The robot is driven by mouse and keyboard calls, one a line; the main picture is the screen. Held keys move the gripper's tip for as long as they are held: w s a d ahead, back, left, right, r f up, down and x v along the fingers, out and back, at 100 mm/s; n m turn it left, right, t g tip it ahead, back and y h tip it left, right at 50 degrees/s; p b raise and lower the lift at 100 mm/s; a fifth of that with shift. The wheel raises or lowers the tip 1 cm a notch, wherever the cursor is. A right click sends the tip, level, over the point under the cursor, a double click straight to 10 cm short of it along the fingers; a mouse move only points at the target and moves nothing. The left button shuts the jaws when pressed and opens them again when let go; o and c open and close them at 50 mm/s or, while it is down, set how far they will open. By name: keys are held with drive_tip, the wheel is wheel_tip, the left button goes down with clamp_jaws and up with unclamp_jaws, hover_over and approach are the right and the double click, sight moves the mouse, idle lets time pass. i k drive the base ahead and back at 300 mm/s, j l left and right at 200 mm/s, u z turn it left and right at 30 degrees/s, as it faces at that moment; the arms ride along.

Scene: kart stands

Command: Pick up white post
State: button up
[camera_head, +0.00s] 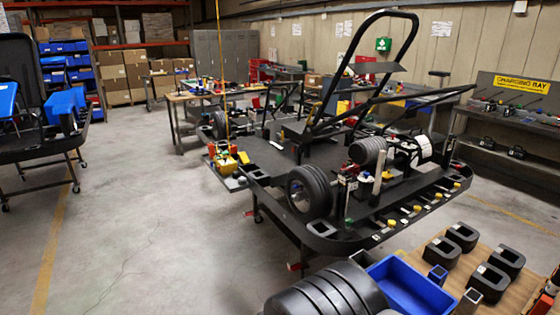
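A slim, pale, off-white post (379,172) stands nearly upright on the rear part of the black kart (275,165), just right of a ribbed black cylinder (367,151). Its foot is crowded by small parts, so I cannot tell how it is seated. A wider white piece (424,149) sits to its right, near the engine parts; I cannot tell its exact shape. My gripper is not in view.
A black wheel (310,192) stands on the kart's near side, and a tall black tube frame (345,75) rises behind. Stacked tyres (330,291), a blue bin (410,287) and black blocks (487,283) fill the front right. Concrete floor (140,220) is open at left.

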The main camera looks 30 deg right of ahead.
sight(383, 155)
drive_tip(key=i+z, duration=0.15)
drive_tip(key=i, duration=0.35)
drive_tip(key=i+j+z, duration=0.15)
drive_tip(key=i, duration=0.3)
drive_tip(key=i+z, duration=0.15)
drive_tip(key=i, duration=0.35)
drive_tip(key=i+j+z, duration=0.15)
drive_tip(key=i, duration=0.35)
drive_tip(key=i+z, duration=0.2)
drive_tip(key=z, duration=0.25)
drive_tip(key=i+z, duration=0.2)
drive_tip(key=z, duration=0.3)
drive_tip(key=i+z, duration=0.2)
drive_tip(key=z, duration=0.25)
drive_tip(key=i+j+z, duration=0.15)
drive_tip(key=z, duration=0.35)
drive_tip(key=i+j+z, duration=0.1)
drive_tip(key=j+z, duration=0.2)
drive_tip(key=z, duration=0.15)
